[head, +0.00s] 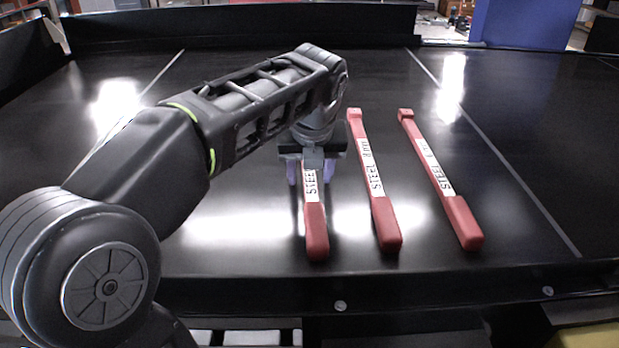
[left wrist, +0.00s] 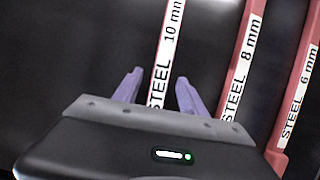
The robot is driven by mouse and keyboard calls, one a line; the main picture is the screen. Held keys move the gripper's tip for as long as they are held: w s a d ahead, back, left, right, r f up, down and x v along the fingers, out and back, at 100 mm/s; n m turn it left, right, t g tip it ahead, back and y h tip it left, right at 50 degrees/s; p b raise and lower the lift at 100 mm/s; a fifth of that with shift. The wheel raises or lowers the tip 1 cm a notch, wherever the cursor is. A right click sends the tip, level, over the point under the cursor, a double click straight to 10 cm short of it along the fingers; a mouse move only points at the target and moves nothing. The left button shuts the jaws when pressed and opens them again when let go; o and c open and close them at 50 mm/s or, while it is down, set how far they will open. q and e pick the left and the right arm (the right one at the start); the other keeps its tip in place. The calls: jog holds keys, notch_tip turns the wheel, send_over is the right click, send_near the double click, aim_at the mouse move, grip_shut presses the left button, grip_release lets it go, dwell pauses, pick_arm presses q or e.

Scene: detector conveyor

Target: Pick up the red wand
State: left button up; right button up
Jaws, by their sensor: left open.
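Three red wands with white labels lie side by side on the black conveyor. The left wand (head: 316,229) shows the label "STEEL 10 mm" (left wrist: 168,50) in the left wrist view. The middle wand (head: 385,222) reads "STEEL 8 mm" (left wrist: 243,68), and the right wand (head: 461,219) reads "STEEL 6 mm" (left wrist: 298,95). My left gripper (head: 312,173) is over the left wand and hides its far part in the head view. Its purple fingers (left wrist: 158,92) are open, one on each side of that wand's label. Whether they touch the wand cannot be told. My right gripper is not in view.
The black conveyor belt (head: 230,245) is bare to the left of the wands and to their right. Thin pale lines run along it. A dark raised wall (head: 240,22) closes the far side, and a blue panel (head: 525,22) stands behind at the right.

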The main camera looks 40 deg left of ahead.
pick_arm(q)
grip_shut()
dwell(0.4)
